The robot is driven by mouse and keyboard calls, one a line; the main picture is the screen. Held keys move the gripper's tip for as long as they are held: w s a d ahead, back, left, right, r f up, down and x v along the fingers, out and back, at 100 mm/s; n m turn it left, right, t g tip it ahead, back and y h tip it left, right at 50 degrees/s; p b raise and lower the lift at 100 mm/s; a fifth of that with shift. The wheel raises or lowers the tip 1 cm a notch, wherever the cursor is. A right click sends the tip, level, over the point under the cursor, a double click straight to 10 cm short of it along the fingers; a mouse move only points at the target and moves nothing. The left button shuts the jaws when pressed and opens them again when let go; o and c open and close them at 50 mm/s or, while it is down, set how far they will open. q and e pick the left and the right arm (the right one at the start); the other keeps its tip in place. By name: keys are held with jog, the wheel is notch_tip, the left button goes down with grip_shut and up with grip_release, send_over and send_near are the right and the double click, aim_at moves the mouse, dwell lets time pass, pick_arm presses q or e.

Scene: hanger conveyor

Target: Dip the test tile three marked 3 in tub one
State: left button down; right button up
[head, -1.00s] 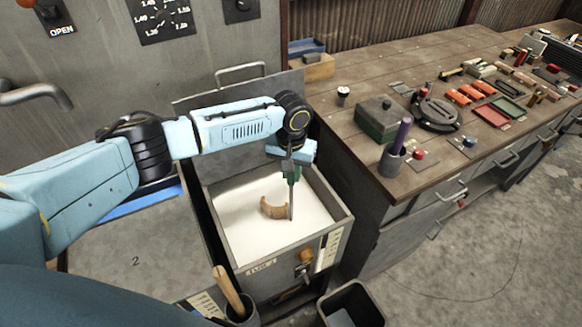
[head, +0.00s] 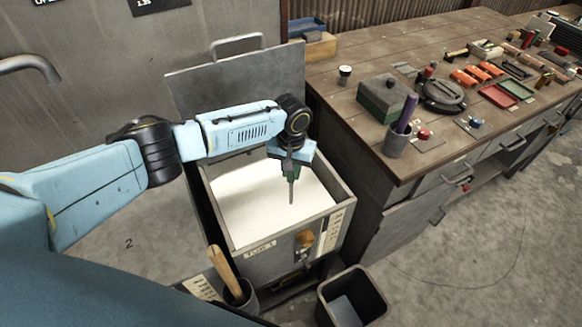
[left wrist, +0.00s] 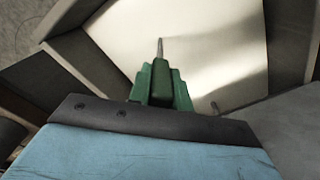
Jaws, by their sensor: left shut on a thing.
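Tub one (head: 262,248) is a grey box labelled TUB 1, full of smooth white liquid (head: 250,205), with its lid (head: 235,85) raised behind it. My left gripper (head: 291,172) has green fingers and is over the right part of the tub, pointing down. It is shut on a thin grey rod (head: 291,194), which runs down to the white surface. The rod also shows in the left wrist view (left wrist: 160,48), past the green fingers (left wrist: 160,84). The brown curved tile is not visible now; the white surface hides whatever is under it. My right gripper is out of view.
A wooden workbench (head: 350,125) stands to the right, with a green box (head: 382,105), a cup (head: 397,142) and several tools. A black bin (head: 352,300) stands in front of the tub. A wooden handle (head: 224,268) sticks up at the tub's front left.

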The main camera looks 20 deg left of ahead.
pick_arm(q)
jog(key=shift+p, duration=0.35)
dwell(0.4)
dwell(2.2)
notch_tip(320, 180, up, 11)
jog(key=p, duration=1.1)
jog(key=shift+p, duration=0.3)
jog(key=shift+r, duration=2.45)
dwell(0.7)
